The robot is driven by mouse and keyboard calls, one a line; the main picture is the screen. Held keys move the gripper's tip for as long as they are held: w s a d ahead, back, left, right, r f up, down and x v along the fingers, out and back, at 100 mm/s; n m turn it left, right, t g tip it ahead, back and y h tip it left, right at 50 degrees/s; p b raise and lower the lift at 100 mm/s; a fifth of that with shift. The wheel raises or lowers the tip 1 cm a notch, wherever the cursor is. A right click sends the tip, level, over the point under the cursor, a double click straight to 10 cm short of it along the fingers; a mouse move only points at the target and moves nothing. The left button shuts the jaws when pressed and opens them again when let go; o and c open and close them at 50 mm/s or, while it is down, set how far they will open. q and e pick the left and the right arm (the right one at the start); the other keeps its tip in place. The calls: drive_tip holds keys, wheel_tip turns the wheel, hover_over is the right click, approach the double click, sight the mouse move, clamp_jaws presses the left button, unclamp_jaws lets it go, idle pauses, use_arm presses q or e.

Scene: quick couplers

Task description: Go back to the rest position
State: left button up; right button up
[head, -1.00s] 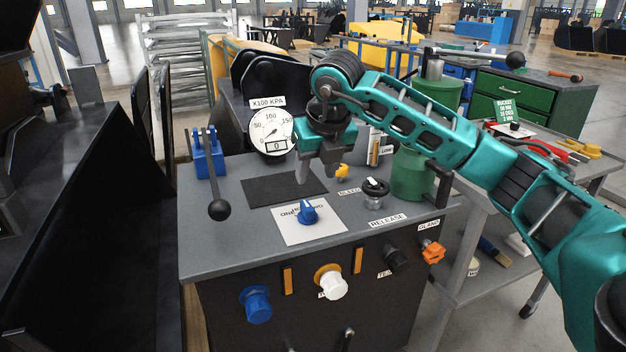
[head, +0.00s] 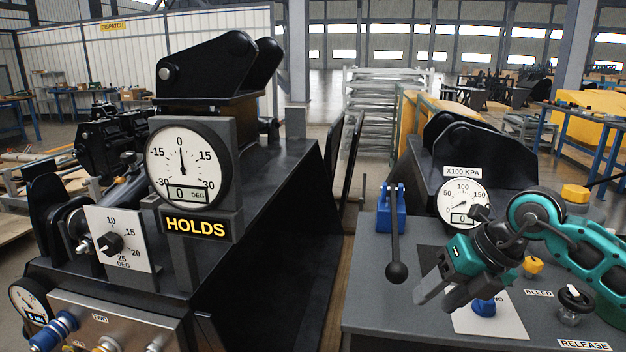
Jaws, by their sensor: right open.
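My right gripper (head: 440,294) hangs over the grey bench top (head: 385,300) at the right, its two dark fingers apart with nothing seen between them. It is above and left of the blue knob (head: 484,307) on its white plate, and partly covers that plate. The pressure gauge (head: 463,204) marked X100 KPA stands just behind the gripper and reads 0. A blue bracket with a black ball-ended lever (head: 396,270) stands left of the gripper, apart from it. My left gripper is not in view.
At left a dark machine carries a degree gauge (head: 186,166) reading 0, a HOLDS sign (head: 197,226) and a black selector knob (head: 110,243). A yellow knob (head: 533,265) and the BLEED valve (head: 575,299) stand right on the bench. A narrow gap separates machine and bench.

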drive_tip(key=s+a+r+m+t+y+p, duration=0.1)
drive_tip(key=s+a+r+m+y+p, duration=0.15)
drive_tip(key=a+y, duration=0.5)
drive_tip(key=s+a+r+m+t+y+p, duration=0.1)
drive_tip(key=s+a+r+m+t+y, duration=0.2)
drive_tip(key=a+y, duration=0.45)
drive_tip(key=d+f+m+t+h+p, duration=0.2)
drive_tip(key=d+f+m+t+h, duration=0.25)
drive_tip(key=m, duration=0.55)
drive_tip(key=d+f+m+t+h+p, duration=0.15)
drive_tip(key=f+m+t+h, duration=0.25)
drive_tip(key=m+t+h, duration=0.4)
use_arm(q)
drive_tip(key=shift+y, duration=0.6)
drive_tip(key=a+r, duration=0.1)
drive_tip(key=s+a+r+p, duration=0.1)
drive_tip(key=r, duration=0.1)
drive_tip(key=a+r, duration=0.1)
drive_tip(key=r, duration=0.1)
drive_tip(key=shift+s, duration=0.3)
use_arm(e)
drive_tip(key=s+d+f+m+g+h, duration=0.2)
drive_tip(key=s+f+m+g, duration=0.2)
drive_tip(key=s+f+m, duration=0.1)
drive_tip(key=s+d+f+m+g+h, duration=0.3)
drive_tip(key=s+f, duration=0.4)
drive_tip(key=f, duration=0.3)
drive_tip(key=shift+s+m+g, duration=0.3)
drive_tip(key=shift+m+g, duration=0.55)
drive_tip(key=shift+m, duration=0.1)
